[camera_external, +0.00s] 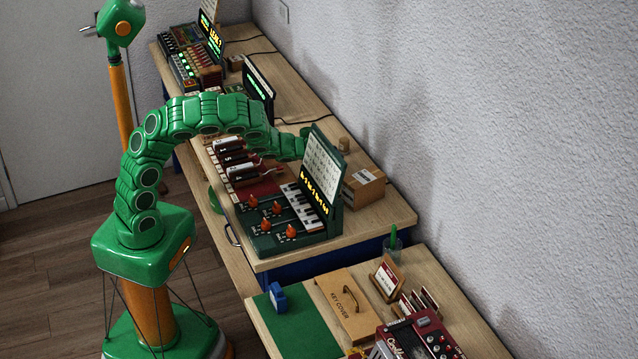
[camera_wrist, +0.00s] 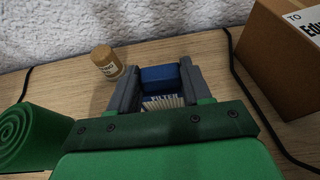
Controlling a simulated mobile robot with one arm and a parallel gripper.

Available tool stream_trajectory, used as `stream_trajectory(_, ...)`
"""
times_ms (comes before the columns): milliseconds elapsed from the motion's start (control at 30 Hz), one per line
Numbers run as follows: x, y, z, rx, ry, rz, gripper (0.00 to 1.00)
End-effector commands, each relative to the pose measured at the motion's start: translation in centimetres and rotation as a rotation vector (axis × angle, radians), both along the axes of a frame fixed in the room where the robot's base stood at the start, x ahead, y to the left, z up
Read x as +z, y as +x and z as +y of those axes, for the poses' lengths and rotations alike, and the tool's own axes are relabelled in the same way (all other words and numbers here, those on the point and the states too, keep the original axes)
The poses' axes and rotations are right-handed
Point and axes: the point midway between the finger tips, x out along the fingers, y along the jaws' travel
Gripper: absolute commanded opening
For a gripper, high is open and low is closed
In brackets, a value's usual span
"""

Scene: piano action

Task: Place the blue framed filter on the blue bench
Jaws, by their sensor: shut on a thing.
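The blue framed filter (camera_wrist: 160,78) is between the two grey fingers of my gripper (camera_wrist: 157,72) in the wrist view. Its white pleated face and a "FILTER" label show at the near side. My gripper is shut on it, over a wooden top; I cannot tell if the filter touches the wood. In the external view my arm arches over the middle bench with a blue body (camera_external: 318,262) and wooden top, which I take as the blue bench. My gripper's fingers and the filter are hidden there behind the upright panel of a green keyboard unit (camera_external: 290,205).
In the wrist view a small labelled jar (camera_wrist: 107,62) stands left of the fingers, and a cardboard box (camera_wrist: 285,55) at right. Black cables lie on the wood. The near bench holds a green mat (camera_external: 300,325), a small blue object (camera_external: 277,297) and a key cover (camera_external: 345,300).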

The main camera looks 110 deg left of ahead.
Motion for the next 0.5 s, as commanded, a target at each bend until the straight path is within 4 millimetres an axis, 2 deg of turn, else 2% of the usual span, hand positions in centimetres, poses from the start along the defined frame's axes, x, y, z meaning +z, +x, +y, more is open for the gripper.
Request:
stream_trajectory(267, -0.17, 0.00, 0.01, 0.000, 0.000, 0.000, 0.17)
stream_trajectory(300, -0.22, 0.00, 0.02, 0.000, -0.001, -0.001, 0.50)
stream_trajectory(467, -0.19, 0.00, 0.01, 0.000, -0.001, -0.001, 0.74)
stream_trajectory(500, -0.18, 0.02, 0.02, 0.000, -0.001, -0.001, 0.74)
